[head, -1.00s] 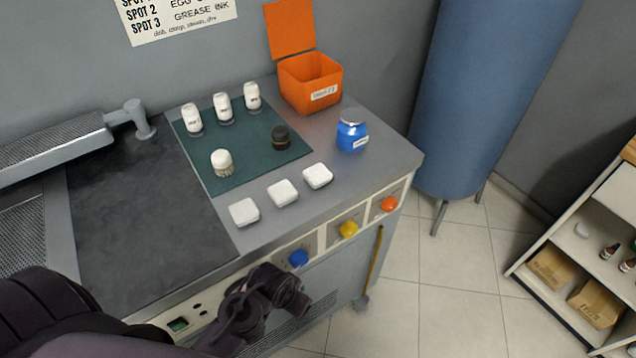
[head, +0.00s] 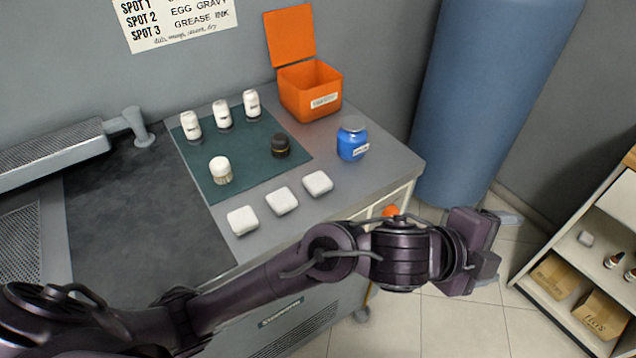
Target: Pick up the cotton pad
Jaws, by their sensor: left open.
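My left arm reaches in from the lower left across the counter's front. My left gripper (head: 497,248) is open and empty, pointing right, beyond the counter's right end and well to the right of the pads. My right gripper does not show.
A blue jar (head: 352,140) and an open orange bin (head: 310,92) stand to the right. A blue tank (head: 480,90) and a shelf (head: 560,300) stand beyond.

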